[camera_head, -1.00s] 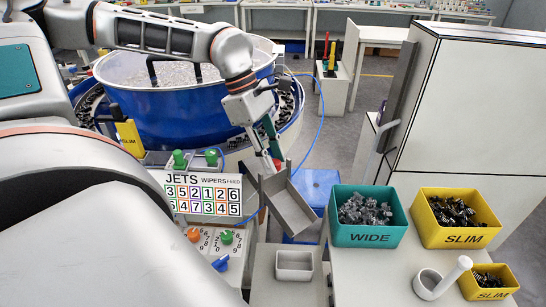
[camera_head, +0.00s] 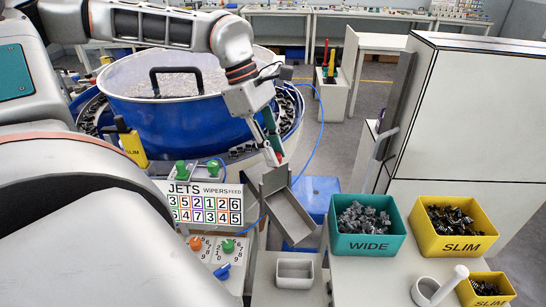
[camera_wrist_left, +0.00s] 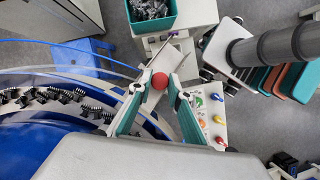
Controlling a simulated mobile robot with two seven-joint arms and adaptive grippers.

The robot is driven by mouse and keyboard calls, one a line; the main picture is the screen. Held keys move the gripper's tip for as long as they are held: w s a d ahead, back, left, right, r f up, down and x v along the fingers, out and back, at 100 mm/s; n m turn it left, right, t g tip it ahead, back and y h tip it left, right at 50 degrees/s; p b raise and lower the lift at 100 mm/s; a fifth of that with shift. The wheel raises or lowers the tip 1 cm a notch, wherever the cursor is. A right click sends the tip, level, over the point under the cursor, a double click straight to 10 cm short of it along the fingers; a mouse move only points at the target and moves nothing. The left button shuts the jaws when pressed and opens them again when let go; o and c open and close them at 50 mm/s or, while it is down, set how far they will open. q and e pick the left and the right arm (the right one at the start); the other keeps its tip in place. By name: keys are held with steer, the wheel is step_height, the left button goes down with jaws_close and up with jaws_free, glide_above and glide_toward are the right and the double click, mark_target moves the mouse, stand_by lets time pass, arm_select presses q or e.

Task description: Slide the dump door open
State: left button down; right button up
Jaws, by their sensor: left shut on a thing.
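My left gripper (camera_head: 273,157) reaches down beside the right edge of the blue bowl (camera_head: 180,122), just above the grey tilted chute (camera_head: 296,222). In the left wrist view, its two teal fingers close around a red ball knob (camera_wrist_left: 159,81), and the gripper is shut on it. The dump door itself cannot be clearly made out; the fingers and wrist hide the area around the knob. My right gripper is not in view.
A control panel with a number sign (camera_head: 206,202) stands left of the chute. A teal WIDE bin (camera_head: 367,246) and a yellow SLIM bin (camera_head: 462,246) stand on the right. A white cabinet (camera_head: 470,110) rises behind them.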

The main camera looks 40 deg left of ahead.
arm_select(q)
steer(key=shift+f, duration=0.1)
steer(key=c, duration=2.1)
jaws_free()
steer(key=shift+c, duration=0.2)
steer(key=v, duration=1.2)
steer(key=shift+f, duration=0.1)
